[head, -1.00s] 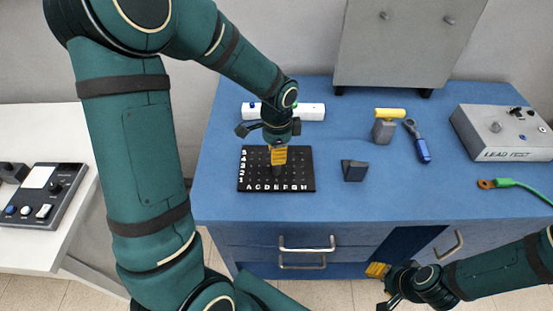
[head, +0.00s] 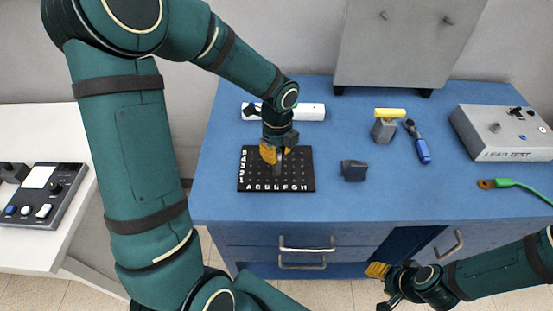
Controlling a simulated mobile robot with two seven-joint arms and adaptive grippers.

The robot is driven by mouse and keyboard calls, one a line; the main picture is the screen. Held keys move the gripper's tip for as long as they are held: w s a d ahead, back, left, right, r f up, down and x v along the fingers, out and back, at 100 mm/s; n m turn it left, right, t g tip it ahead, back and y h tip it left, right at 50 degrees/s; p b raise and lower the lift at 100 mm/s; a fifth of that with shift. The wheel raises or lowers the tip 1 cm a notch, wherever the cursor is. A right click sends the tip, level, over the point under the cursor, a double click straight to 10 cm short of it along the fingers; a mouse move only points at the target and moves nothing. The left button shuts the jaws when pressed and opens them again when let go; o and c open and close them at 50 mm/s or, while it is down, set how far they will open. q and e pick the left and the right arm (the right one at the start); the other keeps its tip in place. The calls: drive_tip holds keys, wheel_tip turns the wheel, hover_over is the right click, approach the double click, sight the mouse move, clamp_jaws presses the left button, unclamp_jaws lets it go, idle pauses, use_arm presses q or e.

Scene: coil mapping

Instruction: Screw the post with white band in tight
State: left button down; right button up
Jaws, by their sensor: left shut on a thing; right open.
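A black board (head: 304,183) with a grid of holes and white letters lies on the blue bench. My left gripper (head: 274,158) is over the middle of the board, pointing down, and shut on a dark grey post (head: 278,169). The post's lower end is at the board; I cannot tell how deep it sits. No white band can be made out on it, as the fingers cover its upper part. My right gripper (head: 377,271) is open and empty, low in front of the bench drawers.
Behind the board lies a white bar (head: 312,112). To its right are a dark block (head: 354,171), a grey block with a yellow top (head: 385,128), a blue-handled tool (head: 422,148), a grey test box (head: 500,135) and a green lead (head: 515,185).

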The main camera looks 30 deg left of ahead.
use_arm(q)
drive_tip(key=c, duration=1.2)
unclamp_jaws()
drive_tip(key=shift+m, duration=0.4)
drive_tip(key=o, duration=0.4)
drive_tip(key=shift+r, duration=0.1)
wheel_tip(320, 180, up, 12)
drive_tip(key=shift+w+d+f, duration=0.1)
